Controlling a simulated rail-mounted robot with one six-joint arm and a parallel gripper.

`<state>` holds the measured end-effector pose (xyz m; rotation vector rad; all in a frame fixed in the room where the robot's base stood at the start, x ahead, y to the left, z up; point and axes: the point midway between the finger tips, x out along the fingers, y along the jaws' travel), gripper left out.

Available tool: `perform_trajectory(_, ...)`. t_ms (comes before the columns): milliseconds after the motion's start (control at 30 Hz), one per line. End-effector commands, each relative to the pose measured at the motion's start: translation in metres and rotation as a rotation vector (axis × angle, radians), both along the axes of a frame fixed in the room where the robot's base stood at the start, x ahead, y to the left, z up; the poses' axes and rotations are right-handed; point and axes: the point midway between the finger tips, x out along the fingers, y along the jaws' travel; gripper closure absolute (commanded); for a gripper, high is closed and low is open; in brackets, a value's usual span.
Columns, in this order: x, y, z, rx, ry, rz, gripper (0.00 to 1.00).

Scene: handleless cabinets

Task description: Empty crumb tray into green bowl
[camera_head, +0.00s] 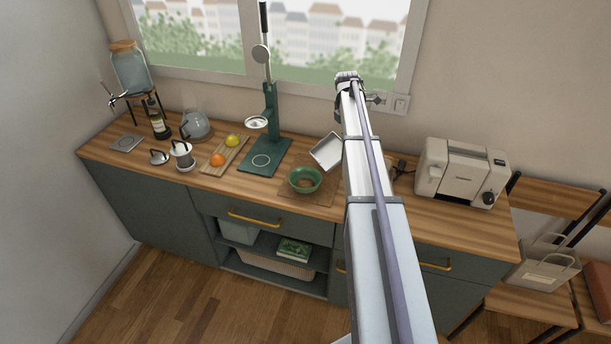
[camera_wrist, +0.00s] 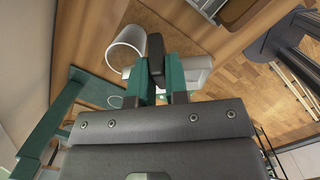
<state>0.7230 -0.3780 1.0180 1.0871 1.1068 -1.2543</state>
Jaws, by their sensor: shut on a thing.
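The crumb tray (camera_head: 326,152) is a shallow light-grey tray. In the head view it is tilted above the counter, just behind and to the right of the green bowl (camera_head: 305,188). The bowl sits upright on a wooden board, and something brown shows inside it. In the wrist view my gripper (camera_wrist: 156,72) is shut on a dark part between its green fingers, with the pale tray (camera_wrist: 198,72) beside them. My arm hides the gripper in the head view. I cannot tell whether crumbs remain in the tray.
A green press (camera_head: 270,115) stands left of the bowl, near a board (camera_head: 228,155) with fruit. A cream toaster (camera_head: 460,172) stands at the right. A pale cylinder (camera_wrist: 125,48) is close to the fingers in the wrist view. The counter's front edge is clear.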

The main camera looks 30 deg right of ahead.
Motion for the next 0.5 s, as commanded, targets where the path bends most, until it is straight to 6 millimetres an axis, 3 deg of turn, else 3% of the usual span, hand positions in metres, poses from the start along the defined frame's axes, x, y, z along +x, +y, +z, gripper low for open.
perform_trajectory(300, 0.004, -0.060, -0.019, 0.305, 0.007, -0.002, 1.00)
perform_trajectory(500, 0.004, -0.081, -0.041, 0.464, 0.011, 0.001, 1.00)
